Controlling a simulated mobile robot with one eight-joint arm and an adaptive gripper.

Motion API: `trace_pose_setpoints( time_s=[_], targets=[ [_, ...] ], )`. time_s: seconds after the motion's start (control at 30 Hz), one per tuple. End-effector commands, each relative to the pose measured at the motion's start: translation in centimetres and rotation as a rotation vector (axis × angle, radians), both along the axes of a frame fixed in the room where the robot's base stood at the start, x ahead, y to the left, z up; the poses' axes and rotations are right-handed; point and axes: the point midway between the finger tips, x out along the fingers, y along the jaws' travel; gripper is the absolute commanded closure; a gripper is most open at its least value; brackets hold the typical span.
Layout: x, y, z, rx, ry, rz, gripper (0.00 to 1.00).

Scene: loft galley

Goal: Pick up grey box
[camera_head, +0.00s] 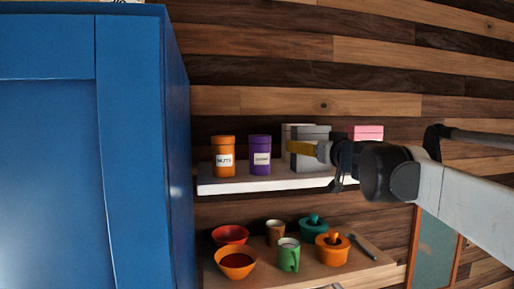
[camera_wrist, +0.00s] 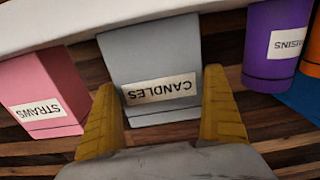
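The grey box (camera_head: 314,133) stands on the white upper shelf, between the purple canister and the pink box. In the wrist view the grey box (camera_wrist: 150,52) appears upside down, with a label reading CANDLES. My gripper (camera_head: 290,147) is in front of the box, with a yellow finger across its face in the head view. In the wrist view my gripper (camera_wrist: 159,82) is open, with one yellow finger towards each side edge of the box. I cannot tell whether either finger touches it.
A purple canister (camera_head: 260,155) and an orange canister (camera_head: 223,157) stand left on the shelf (camera_head: 265,186); a pink box (camera_head: 368,132) stands right. Bowls, cups and pots, including a green mug (camera_head: 288,257), sit on a lower shelf. A blue cabinet (camera_head: 130,150) fills the left.

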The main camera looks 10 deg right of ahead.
Motion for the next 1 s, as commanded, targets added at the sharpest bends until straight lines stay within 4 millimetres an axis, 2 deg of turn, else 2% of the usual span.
trace_pose_setpoints(
  time_s=[0.03, 0.13, 0.17, 0.57, 0.67, 0.83, 0.87, 1.0],
  targets=[
    [0.0, 0.0, 0.0, 0.0, 0.0, 0.0, 0.12],
    [0.0, 0.0, 0.0, 0.0, 0.0, 0.0, 0.43],
    [0.0, 0.0, 0.0, 0.0, 0.0, 0.0, 0.44],
    [0.0, 0.0, 0.3, 0.0, 0.0, 0.0, 0.45],
    [0.0, 0.0, 0.9, 0.0, 0.0, 0.0, 0.45],
    [0.0, 0.0, 3.7, 0.0, 0.0, 0.0, 0.45],
    [-0.3, -0.2, 4.3, 0.0, 0.0, -0.001, 0.45],
    [-3.4, -1.9, 6.1, 0.0, 0.0, -0.005, 0.45]
  ],
)
